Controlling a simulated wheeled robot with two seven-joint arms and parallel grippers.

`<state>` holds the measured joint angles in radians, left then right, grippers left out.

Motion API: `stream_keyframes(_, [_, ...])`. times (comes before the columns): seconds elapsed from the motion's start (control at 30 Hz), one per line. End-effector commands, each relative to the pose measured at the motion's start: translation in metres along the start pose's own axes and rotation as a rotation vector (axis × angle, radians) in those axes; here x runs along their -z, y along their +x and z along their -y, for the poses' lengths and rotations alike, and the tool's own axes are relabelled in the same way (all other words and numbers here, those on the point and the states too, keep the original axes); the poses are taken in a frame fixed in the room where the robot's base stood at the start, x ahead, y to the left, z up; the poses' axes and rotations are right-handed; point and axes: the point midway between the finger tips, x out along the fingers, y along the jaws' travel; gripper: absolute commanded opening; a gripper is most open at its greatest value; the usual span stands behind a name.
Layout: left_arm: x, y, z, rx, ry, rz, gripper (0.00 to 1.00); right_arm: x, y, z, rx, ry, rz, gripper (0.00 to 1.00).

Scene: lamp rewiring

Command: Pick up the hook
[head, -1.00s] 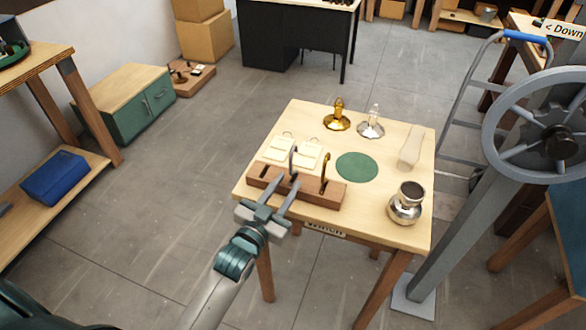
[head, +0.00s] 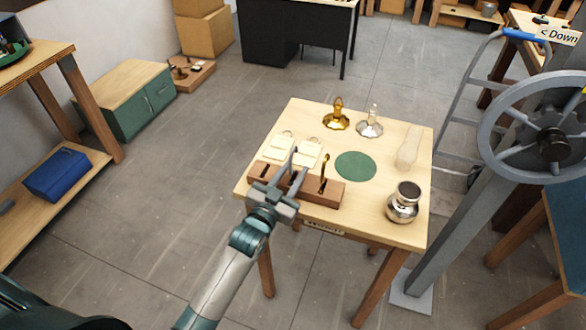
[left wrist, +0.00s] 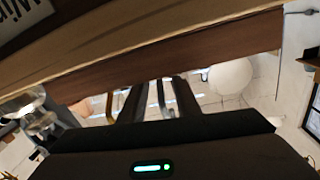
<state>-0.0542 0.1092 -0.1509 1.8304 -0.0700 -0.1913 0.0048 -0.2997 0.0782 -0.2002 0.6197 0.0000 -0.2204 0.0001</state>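A brown wooden rack (head: 330,194) lies along the near edge of a small light-wood table. A brass hook (head: 324,172) stands upright in the rack's right part. A grey hook shows between my fingers in the left wrist view (left wrist: 161,98); in the head view it is hard to tell from the fingers. My left gripper (head: 297,165) reaches over the rack's middle from the near side. Its two fingers look apart, and I cannot see them touching the hook. The brass hook is outside the fingers. My right gripper is in no view.
On the table (head: 372,216) are two cream tags (head: 307,156), a green disc (head: 355,166), a gold piece (head: 337,116), a silver piece (head: 369,122), a pale piece (head: 407,150) and a shiny metal pot (head: 403,203). A large handwheel (head: 545,140) stands at right.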

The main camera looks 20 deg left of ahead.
Motion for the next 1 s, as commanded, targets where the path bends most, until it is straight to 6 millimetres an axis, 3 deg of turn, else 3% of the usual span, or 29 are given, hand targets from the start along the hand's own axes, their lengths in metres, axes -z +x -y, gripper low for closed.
stream_keyframes(0.1, [0.0, 0.0, 0.0, 0.0, 0.0, 0.0, 0.3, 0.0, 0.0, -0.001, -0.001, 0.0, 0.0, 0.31])
stream_keyframes(0.23, [0.0, 0.0, 0.0, 0.0, 0.0, 0.0, 0.01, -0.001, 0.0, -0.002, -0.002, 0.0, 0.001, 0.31])
stream_keyframes(0.67, [0.003, 0.0, 0.001, 0.0, 0.0, -0.002, 0.0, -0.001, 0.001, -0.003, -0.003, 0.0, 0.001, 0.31])
stream_keyframes(0.87, [0.019, 0.0, 0.003, 0.001, 0.001, -0.004, 0.0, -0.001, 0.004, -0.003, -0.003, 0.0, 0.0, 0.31])
stream_keyframes(1.0, [0.04, 0.0, 0.007, 0.001, 0.002, -0.005, 0.0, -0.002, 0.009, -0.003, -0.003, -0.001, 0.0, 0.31])
